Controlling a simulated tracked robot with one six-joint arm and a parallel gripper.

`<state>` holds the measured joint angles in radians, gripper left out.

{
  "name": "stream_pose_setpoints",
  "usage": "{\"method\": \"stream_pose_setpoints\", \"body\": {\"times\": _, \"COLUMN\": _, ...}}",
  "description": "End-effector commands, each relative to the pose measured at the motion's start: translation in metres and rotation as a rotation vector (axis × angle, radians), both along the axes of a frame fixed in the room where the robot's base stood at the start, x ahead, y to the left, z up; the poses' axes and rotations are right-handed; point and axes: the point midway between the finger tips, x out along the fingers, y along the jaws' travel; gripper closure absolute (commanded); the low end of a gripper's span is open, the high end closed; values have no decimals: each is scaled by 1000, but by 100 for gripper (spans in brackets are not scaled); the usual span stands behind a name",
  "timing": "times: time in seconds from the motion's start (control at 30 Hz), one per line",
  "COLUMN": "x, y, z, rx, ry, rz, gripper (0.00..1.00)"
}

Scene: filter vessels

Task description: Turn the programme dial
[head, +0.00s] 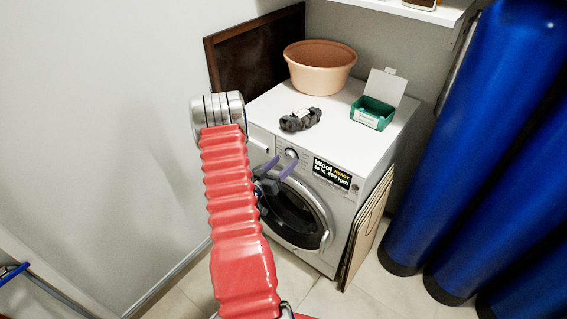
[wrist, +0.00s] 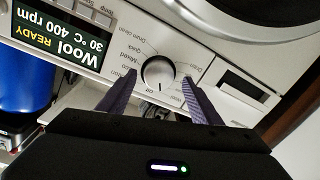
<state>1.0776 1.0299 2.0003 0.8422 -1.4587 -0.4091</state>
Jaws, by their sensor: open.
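The programme dial (wrist: 158,72) is a round silver knob on the white washing machine's front panel, with programme names around it. The wrist view shows the panel upside down. The dial also shows in the head view (head: 291,153), partly beside my fingers. My gripper (wrist: 158,77) is open, its two purple fingers on either side of the dial with a gap at each side. I cannot tell whether the tips reach past its face. In the head view my gripper (head: 286,163) is in front of the panel. The display (wrist: 62,35) reads "Wool READY 30 °C 400 rpm".
On the washing machine (head: 352,190) stand a peach basin (head: 320,68), a dark bundle (head: 300,120) and a green box (head: 372,115). Flat boards (head: 366,228) lean on its right side. Blue cylinders (head: 480,130) stand farther right. A wall is at left.

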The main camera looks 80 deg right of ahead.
Motion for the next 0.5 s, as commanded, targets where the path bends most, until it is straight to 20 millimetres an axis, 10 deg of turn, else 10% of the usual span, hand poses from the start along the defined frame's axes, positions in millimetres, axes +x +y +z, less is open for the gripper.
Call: {"method": "stream_pose_setpoints", "body": {"times": 0.5, "x": 30, "y": 77, "z": 2, "rx": 1, "ry": 1, "rz": 5, "gripper": 41}}
